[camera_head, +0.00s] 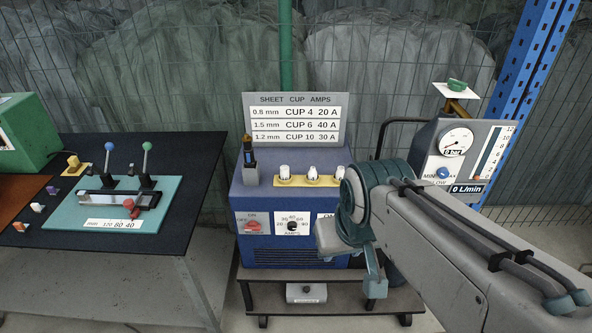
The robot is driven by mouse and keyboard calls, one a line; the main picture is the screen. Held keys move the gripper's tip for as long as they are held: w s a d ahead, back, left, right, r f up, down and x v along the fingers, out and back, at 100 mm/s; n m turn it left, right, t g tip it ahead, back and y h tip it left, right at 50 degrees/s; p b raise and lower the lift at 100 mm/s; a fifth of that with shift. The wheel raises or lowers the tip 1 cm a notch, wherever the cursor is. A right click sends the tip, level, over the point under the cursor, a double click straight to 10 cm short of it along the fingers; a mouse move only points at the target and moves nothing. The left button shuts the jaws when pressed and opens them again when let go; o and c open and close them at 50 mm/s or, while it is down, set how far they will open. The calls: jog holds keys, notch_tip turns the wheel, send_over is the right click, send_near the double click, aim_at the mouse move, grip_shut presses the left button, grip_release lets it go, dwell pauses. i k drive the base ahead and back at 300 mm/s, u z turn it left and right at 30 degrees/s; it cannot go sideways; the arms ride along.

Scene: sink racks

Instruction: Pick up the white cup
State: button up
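Three small white cups stand in a row on a yellow strip (296,181) on top of a blue machine: a left cup (284,170), a middle cup (313,172) and a right cup (340,172). They look much alike at this size. My arm reaches in from the lower right, and its teal wrist is close to the right cup in the picture. My gripper (373,285) seems to be the teal part hanging below the wrist, in front of the machine. Its fingers are not clear, and I see nothing held in it.
A sign (294,119) stands behind the cups. A dark torch-like part (249,160) stands left of them. A gauge unit (457,150) is at right. The left table (190,150) holds a teal lever fixture (115,205) and small coloured pieces.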

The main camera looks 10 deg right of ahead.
aim_at(312, 174)
jog(key=u, duration=0.1)
jog(key=i, duration=1.1)
jog(key=z, duration=0.45)
